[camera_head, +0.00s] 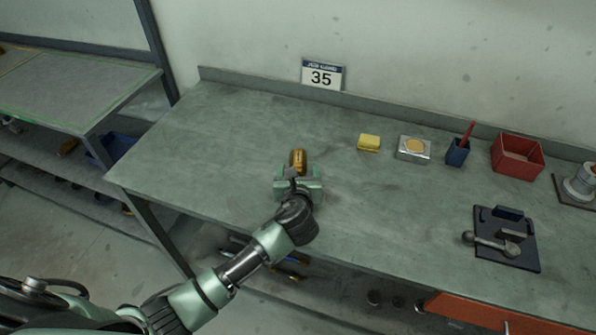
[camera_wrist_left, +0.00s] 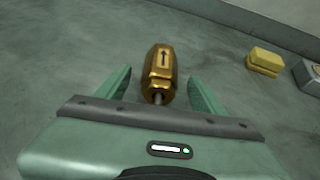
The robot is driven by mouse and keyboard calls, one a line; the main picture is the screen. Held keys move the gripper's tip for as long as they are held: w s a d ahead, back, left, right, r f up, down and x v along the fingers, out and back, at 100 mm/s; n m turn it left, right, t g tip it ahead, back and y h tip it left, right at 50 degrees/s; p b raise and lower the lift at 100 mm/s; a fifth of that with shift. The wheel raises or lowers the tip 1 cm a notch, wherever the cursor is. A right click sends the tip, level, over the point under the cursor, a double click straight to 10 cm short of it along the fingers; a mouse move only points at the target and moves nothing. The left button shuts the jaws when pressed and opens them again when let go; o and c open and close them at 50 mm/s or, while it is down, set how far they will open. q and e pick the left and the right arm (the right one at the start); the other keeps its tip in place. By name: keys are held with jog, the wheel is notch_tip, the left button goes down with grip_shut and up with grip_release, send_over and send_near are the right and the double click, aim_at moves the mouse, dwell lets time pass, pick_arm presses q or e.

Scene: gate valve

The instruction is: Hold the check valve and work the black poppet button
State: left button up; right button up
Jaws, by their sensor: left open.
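The check valve (camera_head: 298,158) is a brass body lying on the grey-green workbench (camera_head: 220,130). In the left wrist view the brass check valve (camera_wrist_left: 160,72) shows a black arrow on its upper face and a small dark stub at its near end. My left gripper (camera_head: 298,176) is at the near end of the valve. In the left wrist view its two green fingers (camera_wrist_left: 160,85) are open, one on each side of the valve, with gaps between. I cannot make out the black poppet button clearly. My right gripper is not in view.
A yellow block (camera_head: 369,142), a silver tin (camera_head: 413,148), a blue cup (camera_head: 458,152) and a red bin (camera_head: 517,155) stand along the back right. A dark plate with a lever (camera_head: 505,238) lies at the right. The bench left of the valve is clear.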

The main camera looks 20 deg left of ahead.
pick_arm(q)
grip_shut()
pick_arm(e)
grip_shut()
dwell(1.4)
